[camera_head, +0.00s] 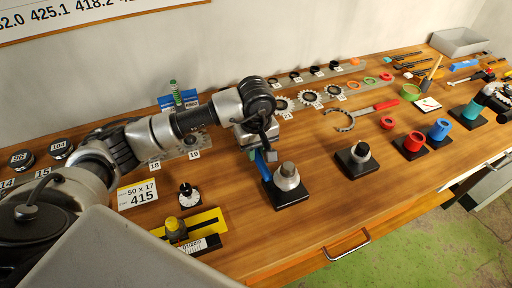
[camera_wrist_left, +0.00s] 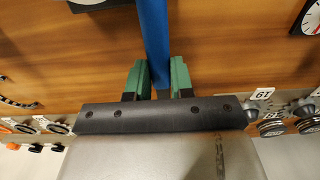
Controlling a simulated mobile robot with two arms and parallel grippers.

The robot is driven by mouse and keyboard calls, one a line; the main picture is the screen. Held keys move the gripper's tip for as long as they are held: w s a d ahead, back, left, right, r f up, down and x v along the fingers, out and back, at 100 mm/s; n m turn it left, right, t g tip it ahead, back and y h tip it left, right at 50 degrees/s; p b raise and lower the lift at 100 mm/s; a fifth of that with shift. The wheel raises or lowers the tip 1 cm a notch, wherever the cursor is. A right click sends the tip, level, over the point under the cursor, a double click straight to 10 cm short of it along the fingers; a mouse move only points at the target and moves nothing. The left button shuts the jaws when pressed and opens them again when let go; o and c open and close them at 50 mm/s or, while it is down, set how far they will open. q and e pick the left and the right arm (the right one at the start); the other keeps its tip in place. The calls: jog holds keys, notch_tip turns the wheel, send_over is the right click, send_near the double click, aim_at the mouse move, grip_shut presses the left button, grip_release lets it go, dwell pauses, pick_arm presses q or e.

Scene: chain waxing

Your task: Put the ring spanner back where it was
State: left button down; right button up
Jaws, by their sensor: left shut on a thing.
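My left gripper (camera_head: 260,150) reaches in from the left over the middle of the bench, its jaws pointing down. In the left wrist view its green fingers (camera_wrist_left: 158,78) are shut on a flat blue bar, seemingly the handle of the ring spanner (camera_wrist_left: 153,35). The blue bar also shows below the gripper in the head view (camera_head: 263,167), close behind a black stand with a metal post (camera_head: 287,178). The ring end is hidden in both views. A grey and black part at the right edge may be my right arm; its fingers are not clear.
A second black stand (camera_head: 356,160) is to the right. A red-handled tool (camera_head: 374,108) lies behind it. Red (camera_head: 414,142) and blue (camera_head: 439,130) cups stand further right. Sprockets (camera_head: 309,97) line the back. A yellow-marked fixture (camera_head: 190,229) is at front left. Bare wood lies between stands.

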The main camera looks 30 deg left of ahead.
pick_arm(q)
jog(key=c, duration=1)
grip_release()
notch_tip(320, 180, up, 12)
jog(key=b, duration=0.2)
jog(key=shift+b, duration=0.35)
